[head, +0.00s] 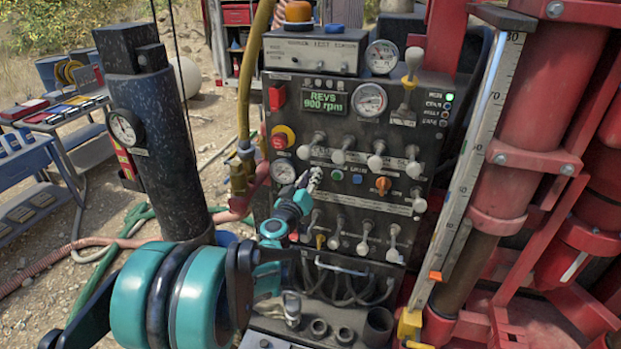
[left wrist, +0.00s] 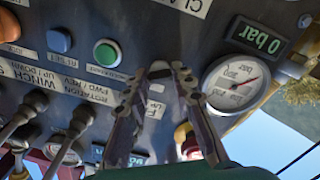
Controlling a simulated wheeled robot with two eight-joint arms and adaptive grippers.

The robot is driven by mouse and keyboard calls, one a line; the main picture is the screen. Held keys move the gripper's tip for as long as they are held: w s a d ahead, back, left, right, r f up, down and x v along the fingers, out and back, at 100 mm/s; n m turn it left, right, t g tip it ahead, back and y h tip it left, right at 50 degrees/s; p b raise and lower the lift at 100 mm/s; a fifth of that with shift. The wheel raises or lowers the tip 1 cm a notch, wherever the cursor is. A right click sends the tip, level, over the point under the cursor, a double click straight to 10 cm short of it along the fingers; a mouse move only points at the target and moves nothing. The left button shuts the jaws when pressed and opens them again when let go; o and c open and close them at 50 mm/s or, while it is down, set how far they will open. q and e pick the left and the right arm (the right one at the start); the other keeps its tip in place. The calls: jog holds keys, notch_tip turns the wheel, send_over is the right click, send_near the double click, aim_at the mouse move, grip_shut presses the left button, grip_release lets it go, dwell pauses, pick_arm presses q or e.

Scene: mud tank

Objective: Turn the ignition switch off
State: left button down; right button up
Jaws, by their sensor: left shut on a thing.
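The dark control panel (head: 345,125) stands upright in the middle of the head view. My left gripper (head: 314,178) reaches it from the lower left, just left of a green button (head: 338,175). In the left wrist view my left fingertips (left wrist: 172,72) are close together at the panel face, beside the green button (left wrist: 105,52). The gripper is shut on a small part there, taken as the ignition switch; the fingers hide nearly all of it. A partly covered label (left wrist: 155,104) shows between the fingers. My right gripper is not in view.
The display (head: 325,103) reads REVS 900 rpm. A red stop button (head: 282,138), a blue button (head: 357,178), an orange knob (head: 383,185) and several levers (head: 375,158) crowd the panel. A pressure gauge (left wrist: 236,82) sits close to the fingers. A red mast (head: 530,120) stands at the right.

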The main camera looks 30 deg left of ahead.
pick_arm(q)
jog(key=shift+n, duration=0.3)
jog(key=n+b, duration=0.4)
jog(key=n, duration=0.7)
jog(key=shift+f+n+b, duration=0.15)
jog(key=shift+n+b, duration=0.15)
jog(key=shift+b, duration=0.05)
dwell(0.4)
jog(key=c, duration=1.3)
grip_release()
jog(key=shift+o, duration=0.2)
